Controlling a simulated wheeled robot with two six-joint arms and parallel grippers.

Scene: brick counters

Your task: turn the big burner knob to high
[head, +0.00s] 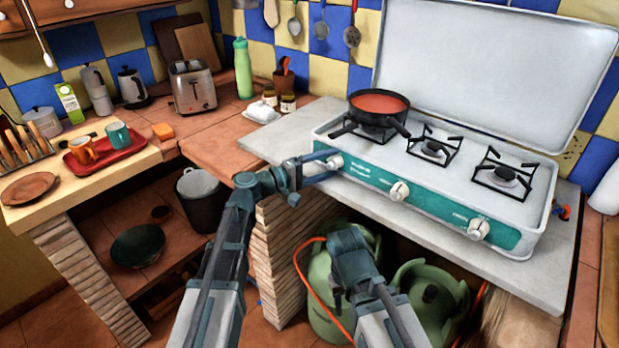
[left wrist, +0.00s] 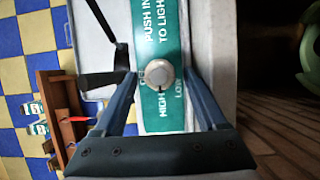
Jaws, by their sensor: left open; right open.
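The stove (head: 440,180) has a teal front panel with three white knobs. The leftmost knob (head: 335,161) is below the big burner with the pan. In the left wrist view this knob (left wrist: 159,74) sits between the fingers of my left gripper (left wrist: 160,75), with printed HIGH and LOW labels beside it. A small dark mark shows near its lower edge there. My left gripper (head: 325,167) is open around the knob; whether the fingers touch it is unclear. The middle knob (head: 399,191) and right knob (head: 478,229) stand free. My right gripper (head: 348,252) is low before the counter, open and apart from the stove.
A dark pan (head: 378,103) with red contents sits on the left burner. The stove lid (head: 480,70) stands raised behind. Green gas bottles (head: 428,290) and an orange hose (head: 305,265) are under the counter. The grey counter edge (head: 560,290) lies before the stove.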

